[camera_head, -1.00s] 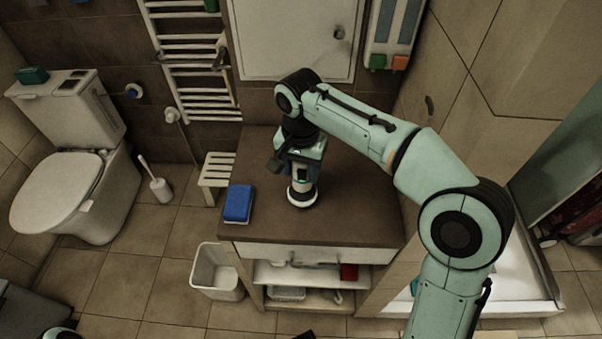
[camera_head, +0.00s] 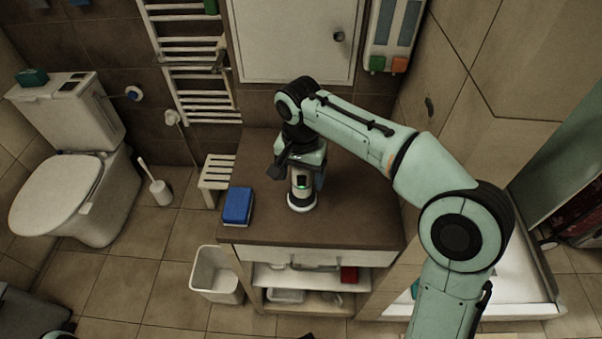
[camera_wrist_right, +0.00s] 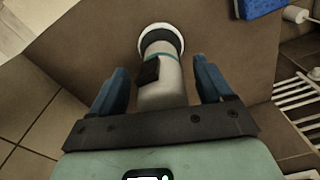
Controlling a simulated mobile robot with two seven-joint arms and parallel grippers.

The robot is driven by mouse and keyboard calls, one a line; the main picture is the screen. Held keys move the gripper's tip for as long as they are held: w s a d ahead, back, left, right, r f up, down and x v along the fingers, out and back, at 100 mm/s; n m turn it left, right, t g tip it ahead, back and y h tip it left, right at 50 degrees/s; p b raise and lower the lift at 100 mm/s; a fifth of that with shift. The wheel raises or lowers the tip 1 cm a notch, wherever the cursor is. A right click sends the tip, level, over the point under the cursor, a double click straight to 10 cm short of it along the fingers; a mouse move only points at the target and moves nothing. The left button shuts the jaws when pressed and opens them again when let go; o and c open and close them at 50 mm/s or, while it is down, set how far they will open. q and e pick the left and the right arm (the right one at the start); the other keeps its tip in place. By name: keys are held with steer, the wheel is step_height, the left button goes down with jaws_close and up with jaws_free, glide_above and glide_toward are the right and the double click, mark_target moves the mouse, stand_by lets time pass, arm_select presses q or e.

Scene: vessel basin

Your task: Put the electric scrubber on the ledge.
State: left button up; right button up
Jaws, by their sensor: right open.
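The electric scrubber (camera_head: 300,196) stands upright on the brown top of the cabinet ledge (camera_head: 355,215), its round white head down on the surface. My right gripper (camera_head: 299,177) is above and around its handle. In the right wrist view, the scrubber (camera_wrist_right: 162,82) lies between the two blue fingers of the gripper (camera_wrist_right: 160,68). The fingers are spread, with a gap on each side of the handle. The handle's upper end is hidden by the gripper. My left gripper is not in view.
A blue sponge-like block (camera_head: 238,206) lies left of the scrubber near the ledge's left edge. A wall cabinet (camera_head: 292,40) and towel radiator (camera_head: 195,75) are behind. A white bin (camera_head: 216,275) stands at the front left. The ledge's right side is clear.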

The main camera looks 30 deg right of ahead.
steer(key=r+p, duration=0.1)
steer(key=r, duration=0.5)
steer(key=r+p, duration=0.2)
steer(key=r, duration=0.3)
steer(key=shift+s+a+r, duration=0.15)
steer(key=shift+a+r, duration=0.05)
steer(key=shift+r, duration=0.2)
